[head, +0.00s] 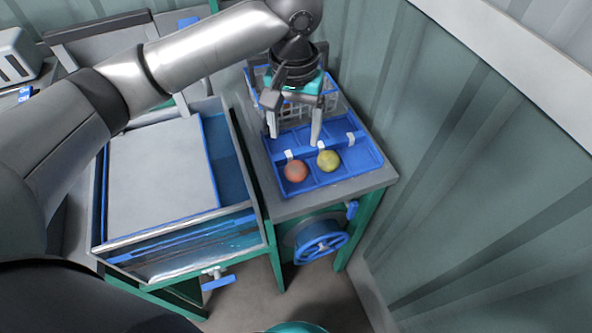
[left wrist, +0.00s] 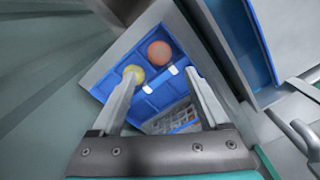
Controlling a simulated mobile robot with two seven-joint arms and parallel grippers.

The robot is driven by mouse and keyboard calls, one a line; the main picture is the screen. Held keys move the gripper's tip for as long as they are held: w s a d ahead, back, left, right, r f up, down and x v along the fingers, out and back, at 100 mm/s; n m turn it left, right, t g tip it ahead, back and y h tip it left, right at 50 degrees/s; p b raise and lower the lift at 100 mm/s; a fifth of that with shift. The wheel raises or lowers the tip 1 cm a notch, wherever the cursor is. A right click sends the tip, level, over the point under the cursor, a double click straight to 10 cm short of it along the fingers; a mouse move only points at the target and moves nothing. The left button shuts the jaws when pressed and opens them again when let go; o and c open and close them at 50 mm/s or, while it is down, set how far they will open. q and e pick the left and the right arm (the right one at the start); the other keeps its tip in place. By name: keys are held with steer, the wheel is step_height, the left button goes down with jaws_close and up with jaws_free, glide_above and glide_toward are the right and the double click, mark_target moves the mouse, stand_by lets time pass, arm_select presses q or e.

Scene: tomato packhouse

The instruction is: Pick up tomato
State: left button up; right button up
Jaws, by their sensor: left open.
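A red-orange tomato (head: 296,171) and a yellow tomato (head: 328,160) lie in neighbouring front compartments of the blue divided tray (head: 354,157). In the left wrist view the red-orange tomato (left wrist: 159,53) is beyond the fingertips, and the yellow tomato (left wrist: 134,74) is close to the left fingertip in the picture. My left gripper (head: 295,136) is open and empty, pointing down over the tray behind the tomatoes. Its fingers also show apart in the left wrist view (left wrist: 160,75). I cannot tell whether a finger touches the yellow tomato. My right gripper is not in view.
A wire basket (head: 338,103) stands at the back of the tray. To the left is a clear-sided tank (head: 185,262) with a pale panel on it. A green corrugated wall (head: 440,150) rises close on the right. A blue handwheel (head: 321,247) is below the table.

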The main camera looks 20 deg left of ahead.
mark_target(296, 164)
arm_select(q)
step_height(296, 164, down, 7)
steer(key=shift+r+b, duration=0.1)
steer(key=shift+b, duration=0.55)
steer(key=f, duration=0.2)
steer(key=w+f+b, duration=0.1)
steer(key=f, duration=0.1)
steer(key=shift+f, duration=0.15)
steer(key=shift+f+b, duration=0.35)
steer(key=shift+f, duration=0.2)
steer(key=shift+c, duration=0.3)
steer(key=c, duration=0.6)
